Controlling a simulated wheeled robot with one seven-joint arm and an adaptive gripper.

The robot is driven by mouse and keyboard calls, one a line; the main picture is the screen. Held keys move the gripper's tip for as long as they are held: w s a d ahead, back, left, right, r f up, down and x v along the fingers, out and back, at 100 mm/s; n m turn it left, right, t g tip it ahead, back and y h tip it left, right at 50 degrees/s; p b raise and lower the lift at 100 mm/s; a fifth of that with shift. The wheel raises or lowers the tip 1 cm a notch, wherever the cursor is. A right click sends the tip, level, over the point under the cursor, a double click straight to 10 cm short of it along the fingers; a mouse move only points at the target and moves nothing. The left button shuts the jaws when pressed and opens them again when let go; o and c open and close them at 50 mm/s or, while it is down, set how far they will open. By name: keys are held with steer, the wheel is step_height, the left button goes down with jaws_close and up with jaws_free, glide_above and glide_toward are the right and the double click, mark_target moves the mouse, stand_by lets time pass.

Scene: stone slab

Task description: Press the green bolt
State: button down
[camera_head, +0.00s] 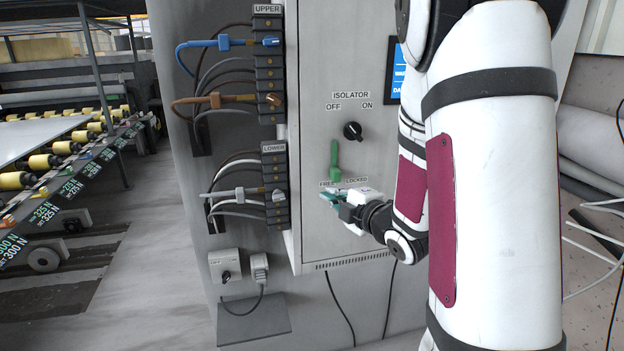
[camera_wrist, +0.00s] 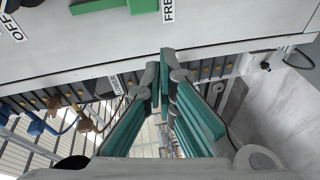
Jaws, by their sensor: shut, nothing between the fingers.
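The green bolt (camera_head: 335,162) is on the front of the grey cabinet, below the isolator knob and just above the FREE and LOCKED labels. It stands upright in the head view, with a wider lower end. In the wrist view a green piece of it (camera_wrist: 143,6) shows at the top edge, partly cut off. My gripper (camera_head: 325,196) is just below the bolt and its labels, close to the cabinet front. In the wrist view its teal fingers (camera_wrist: 166,62) meet at the tips and hold nothing. I cannot tell whether the fingertips touch the panel.
The black isolator knob (camera_head: 352,131) sits above the bolt. UPPER and LOWER terminal blocks (camera_head: 276,190) with plugged cables line the cabinet's left side. A small grey switch box (camera_head: 225,266) is lower left. A roller conveyor (camera_head: 70,160) stands at far left, with open floor between.

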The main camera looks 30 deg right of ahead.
mark_target(346, 178)
steer(key=shift+s+a+r+n+t+y+p, duration=0.15)
steer(key=shift+s+n+t+y, duration=0.1)
steer(key=shift+s+n, duration=0.2)
steer(key=shift+s+a+n+t+y+p, duration=0.2)
steer(key=shift+s+n+t+y, duration=0.15)
steer(key=shift+s, duration=0.2)
steer(key=shift+s+a+r+n+t+y+p, duration=0.1)
steer(key=shift+s+n+t+y+p, duration=0.1)
steer(key=shift+s+n, duration=0.25)
steer(key=w, duration=1)
steer(key=shift+w+a+p, duration=0.1)
steer(key=shift+a+p, duration=0.25)
steer(key=shift+p, duration=0.05)
steer(key=d, duration=0.1)
steer(key=s+d, duration=0.1)
steer(key=shift+d+p, duration=0.4)
steer(key=shift+s+d, duration=0.2)
steer(key=shift+d, duration=0.4)
steer(key=d, duration=0.2)
steer(key=s+d, duration=0.1)
steer(key=d, duration=0.1)
steer(key=shift+s+d+p, duration=0.1)
steer(key=shift+d+p, duration=0.15)
steer(key=shift+p, duration=0.15)
steer(key=shift+f, duration=0.1)
